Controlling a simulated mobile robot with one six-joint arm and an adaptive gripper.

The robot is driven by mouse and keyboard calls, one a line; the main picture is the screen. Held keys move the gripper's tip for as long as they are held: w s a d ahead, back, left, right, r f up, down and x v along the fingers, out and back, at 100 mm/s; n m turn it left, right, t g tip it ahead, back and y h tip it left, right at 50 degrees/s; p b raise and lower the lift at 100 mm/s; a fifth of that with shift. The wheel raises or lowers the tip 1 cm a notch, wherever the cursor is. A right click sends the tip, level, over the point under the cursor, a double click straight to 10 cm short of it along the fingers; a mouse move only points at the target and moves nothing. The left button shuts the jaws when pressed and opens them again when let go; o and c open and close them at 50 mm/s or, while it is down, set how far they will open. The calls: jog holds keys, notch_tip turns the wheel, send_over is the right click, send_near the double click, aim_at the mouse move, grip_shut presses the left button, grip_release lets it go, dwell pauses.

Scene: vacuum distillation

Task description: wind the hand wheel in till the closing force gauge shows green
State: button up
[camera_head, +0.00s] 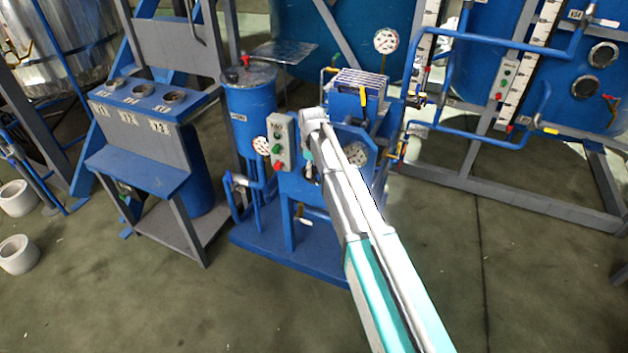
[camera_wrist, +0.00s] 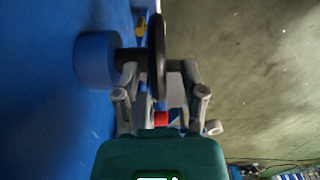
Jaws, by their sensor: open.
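In the wrist view the dark hand wheel (camera_wrist: 157,45) shows nearly edge-on, on a dark shaft from a round blue boss (camera_wrist: 97,60). My gripper (camera_wrist: 159,68) is open, with one finger on each side of the wheel's rim; I cannot tell whether either touches it. In the head view my arm hides the wheel and most of the gripper at the blue machine. A round dial gauge (camera_head: 355,153) shows just right of my arm, partly hidden. Its reading is too small to tell, and no label shows whether it is the closing force gauge.
A grey button box (camera_head: 281,141) with green and red buttons stands left of my arm. A second dial (camera_head: 262,146) is beside it, below a blue cylindrical vessel (camera_head: 250,105). A blue bench (camera_head: 140,165) stands further left. The floor (camera_head: 500,290) at right is open.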

jog(key=shift+f+b, duration=1.15)
jog(key=shift+f, duration=0.3)
grip_shut()
